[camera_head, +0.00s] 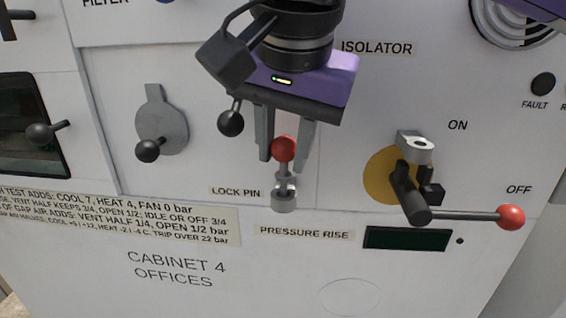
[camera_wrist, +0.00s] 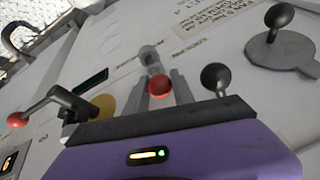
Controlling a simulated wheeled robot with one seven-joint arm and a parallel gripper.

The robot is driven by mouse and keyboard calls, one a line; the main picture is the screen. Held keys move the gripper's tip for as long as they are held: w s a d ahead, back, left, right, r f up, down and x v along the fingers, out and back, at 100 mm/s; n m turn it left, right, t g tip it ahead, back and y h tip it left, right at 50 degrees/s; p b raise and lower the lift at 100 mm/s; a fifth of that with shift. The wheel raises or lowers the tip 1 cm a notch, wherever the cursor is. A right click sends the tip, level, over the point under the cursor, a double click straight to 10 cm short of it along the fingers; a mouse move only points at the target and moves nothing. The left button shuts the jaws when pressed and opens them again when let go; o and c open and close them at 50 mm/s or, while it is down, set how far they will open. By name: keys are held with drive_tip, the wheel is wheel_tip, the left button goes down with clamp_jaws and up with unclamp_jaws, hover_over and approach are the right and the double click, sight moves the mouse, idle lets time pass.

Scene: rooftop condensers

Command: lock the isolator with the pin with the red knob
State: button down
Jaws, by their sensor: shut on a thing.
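The pin with the red knob (camera_head: 284,149) stands at the grey lock pin holder (camera_head: 284,198), right of the LOCK PIN label. My gripper (camera_head: 283,164) reaches down from above and is shut on this pin, one finger each side just below the knob. How far the pin sits in the holder is hard to tell. In the wrist view the red knob (camera_wrist: 159,87) shows between the fingers. The isolator (camera_head: 384,174) is to the right, with a yellow disc and a dark lever ending in a red ball (camera_head: 511,217) near OFF. A grey lug with a hole (camera_head: 416,145) sits above its hub.
A grey dial with a black knob (camera_head: 148,151) is left of my gripper. Another black knob (camera_head: 231,123) is close beside its left finger. A dark display (camera_head: 407,238) sits below the isolator. The panel between holder and isolator looks clear.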

wheel_tip(320, 180, up, 8)
drive_tip(key=shift+f+b, duration=0.15)
drive_tip(key=shift+b, duration=0.15)
wheel_tip(320, 180, up, 5)
drive_tip(key=p, duration=0.3)
drive_tip(key=shift+f+p, duration=0.15)
drive_tip(key=shift+p, duration=0.15)
idle(0.4)
